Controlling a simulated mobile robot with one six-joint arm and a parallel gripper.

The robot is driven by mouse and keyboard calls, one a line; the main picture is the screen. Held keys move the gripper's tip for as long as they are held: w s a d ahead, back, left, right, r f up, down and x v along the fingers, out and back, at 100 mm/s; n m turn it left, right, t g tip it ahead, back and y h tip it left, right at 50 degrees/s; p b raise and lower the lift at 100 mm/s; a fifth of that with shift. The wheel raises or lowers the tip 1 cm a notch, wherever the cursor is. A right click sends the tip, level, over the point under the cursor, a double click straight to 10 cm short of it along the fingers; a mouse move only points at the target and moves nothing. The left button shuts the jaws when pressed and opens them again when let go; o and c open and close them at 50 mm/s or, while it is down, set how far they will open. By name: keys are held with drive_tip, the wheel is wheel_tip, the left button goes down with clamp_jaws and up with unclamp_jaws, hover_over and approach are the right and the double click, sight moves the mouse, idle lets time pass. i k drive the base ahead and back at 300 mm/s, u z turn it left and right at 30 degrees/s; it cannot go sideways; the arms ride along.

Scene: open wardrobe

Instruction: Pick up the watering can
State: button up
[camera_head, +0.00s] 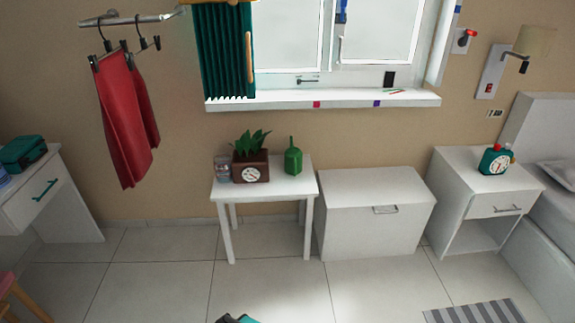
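A small dark green thing with a rounded body and narrow neck (293,157) stands upright on the right part of a small white table (275,178). It may be the watering can, but it is too small to be sure. A brown planter with a leafy plant and a round dial (250,172) stands to its left, apart from it. A dark and teal piece at the bottom edge, left of centre, may be the tip of my arm. It is cut off by the frame, so no fingers can be made out. It is well short of the table.
A clear glass jar (222,168) stands left of the planter. The tiled floor (265,285) before the table is clear. A striped mat (475,313) lies bottom right.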

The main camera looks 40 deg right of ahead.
sight(293, 157)
drive_tip(key=z, duration=0.15)
drive_tip(key=i, duration=0.95)
drive_tip(key=u, duration=0.1)
